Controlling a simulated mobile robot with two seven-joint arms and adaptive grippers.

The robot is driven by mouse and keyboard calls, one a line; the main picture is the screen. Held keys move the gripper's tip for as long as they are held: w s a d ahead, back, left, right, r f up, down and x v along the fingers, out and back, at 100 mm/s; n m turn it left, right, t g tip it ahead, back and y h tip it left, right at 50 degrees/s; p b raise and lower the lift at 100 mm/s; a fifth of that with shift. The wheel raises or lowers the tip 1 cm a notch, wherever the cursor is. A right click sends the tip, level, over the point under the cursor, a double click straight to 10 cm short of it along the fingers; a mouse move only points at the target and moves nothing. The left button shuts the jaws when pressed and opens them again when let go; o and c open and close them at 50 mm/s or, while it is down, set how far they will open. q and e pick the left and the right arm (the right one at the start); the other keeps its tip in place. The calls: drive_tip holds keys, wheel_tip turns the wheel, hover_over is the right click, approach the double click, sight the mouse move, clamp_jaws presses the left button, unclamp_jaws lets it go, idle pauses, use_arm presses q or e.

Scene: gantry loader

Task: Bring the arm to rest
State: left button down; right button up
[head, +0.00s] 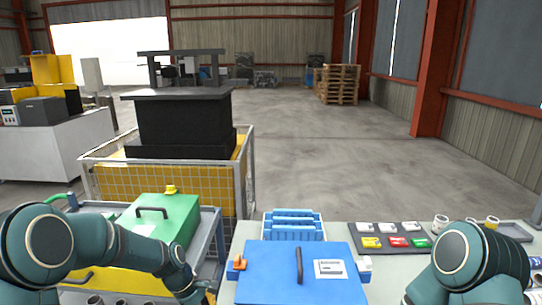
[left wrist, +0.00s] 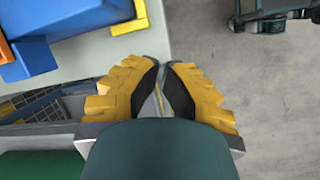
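My left arm (head: 90,245) comes in from the left, low over the cart with the green case. Its gripper is mostly cut off at the bottom edge of the head view. In the left wrist view the left gripper (left wrist: 163,66) shows two yellow ridged fingers with dark pads. Their tips come together with nothing visible held between them. The gripper is beside the edge of a pale table, with grey floor to its right. My right arm (head: 462,265) shows at the lower right of the head view, bent over the table's right side. The right gripper is out of view.
A blue case (head: 280,280) and a blue rack (head: 293,226) are on the table. A dark tray (head: 390,238) of coloured pieces lies right of them. A green case (head: 170,222) sits on the left cart. A wire-fenced machine (head: 185,120) stands behind. Open floor lies beyond.

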use_arm(q)
drive_tip(key=s+d+f+m, duration=0.3)
drive_tip(key=s+f+m, duration=0.2)
drive_tip(key=s, duration=0.5)
drive_tip(key=s+d+f+m+t, duration=0.1)
drive_tip(key=s+d+f+m, duration=0.3)
drive_tip(key=s, duration=0.7)
wheel_tip(320, 180, down, 5)
drive_tip(key=shift+r+m+t, duration=0.2)
drive_tip(key=shift+m+t, duration=0.1)
drive_tip(key=shift+m, duration=0.9)
use_arm(e)
drive_tip(key=shift+s+r, duration=0.1)
drive_tip(key=shift+s, duration=0.2)
use_arm(q)
drive_tip(key=shift+w+d, duration=0.1)
use_arm(e)
drive_tip(key=shift+c, duration=0.4)
